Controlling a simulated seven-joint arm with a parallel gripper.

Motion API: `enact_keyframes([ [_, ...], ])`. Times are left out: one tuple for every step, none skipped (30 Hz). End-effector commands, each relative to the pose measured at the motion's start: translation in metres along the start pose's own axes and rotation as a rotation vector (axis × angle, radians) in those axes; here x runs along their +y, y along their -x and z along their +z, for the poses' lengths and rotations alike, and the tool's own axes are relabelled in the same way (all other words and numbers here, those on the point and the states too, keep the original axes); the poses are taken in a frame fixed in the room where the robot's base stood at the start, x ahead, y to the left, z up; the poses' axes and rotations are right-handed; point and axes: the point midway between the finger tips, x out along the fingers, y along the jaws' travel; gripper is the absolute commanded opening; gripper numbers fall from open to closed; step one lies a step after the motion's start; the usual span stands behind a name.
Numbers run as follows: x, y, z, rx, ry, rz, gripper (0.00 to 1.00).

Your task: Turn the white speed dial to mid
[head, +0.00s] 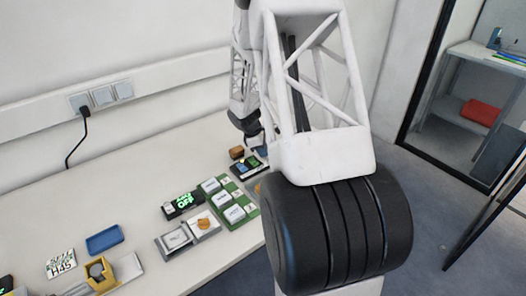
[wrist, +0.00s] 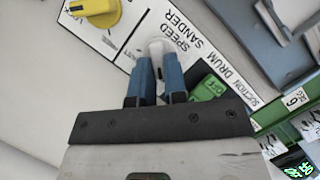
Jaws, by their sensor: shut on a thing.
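The white speed dial (wrist: 157,47) sits on a white panel (wrist: 122,27) beside the printed words SPEED and SANDER in the wrist view. My gripper (wrist: 157,70) has its two blue fingers on either side of the dial and is shut on it. The fingers hide part of the dial, and I cannot tell its exact setting. In the head view my arm hides much of that area, and the dial cannot be made out there.
A yellow dial (wrist: 97,10) is at the upper left of the panel. In the head view, a green rack (head: 251,208), a display reading OFF (head: 184,203) and a blue tray (head: 104,240) stand on the table.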

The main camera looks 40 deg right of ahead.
Motion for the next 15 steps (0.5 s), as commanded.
enact_keyframes([
  [0.0008,0.0,0.0001,0.0,-0.032,-0.013,0.0],
  [0.0009,-0.0001,0.0001,0.0,-0.054,-0.023,0.0],
  [0.0018,0.0001,0.0002,0.0,-0.084,-0.035,0.0],
  [0.0024,0.0002,0.0003,0.0,-0.107,-0.044,0.0],
  [0.0026,0.0003,0.0004,0.0,-0.133,-0.055,0.0],
  [0.003,0.0001,0.0007,0.0,-0.165,-0.068,0.0],
  [0.0035,0.0,0.0007,0.0,-0.191,-0.079,0.0],
  [0.0039,0.0,0.0008,0.0,-0.218,-0.09,0.0],
  [0.0044,-0.0002,0.0011,0.0,-0.252,-0.105,0.0],
  [0.0046,-0.0005,0.0011,0.0,-0.28,-0.116,0.0],
  [0.0049,-0.0006,0.0013,0.0,-0.306,-0.127,0.0],
  [0.0055,-0.0004,0.0016,0.0,-0.34,-0.141,0.0],
  [0.0062,-0.0002,0.0016,0.001,-0.368,-0.152,0.0],
  [0.0067,-0.0002,0.0018,0.001,-0.393,-0.162,0.0],
  [0.0067,-0.0004,0.0019,0.0,-0.428,-0.178,0.0],
])
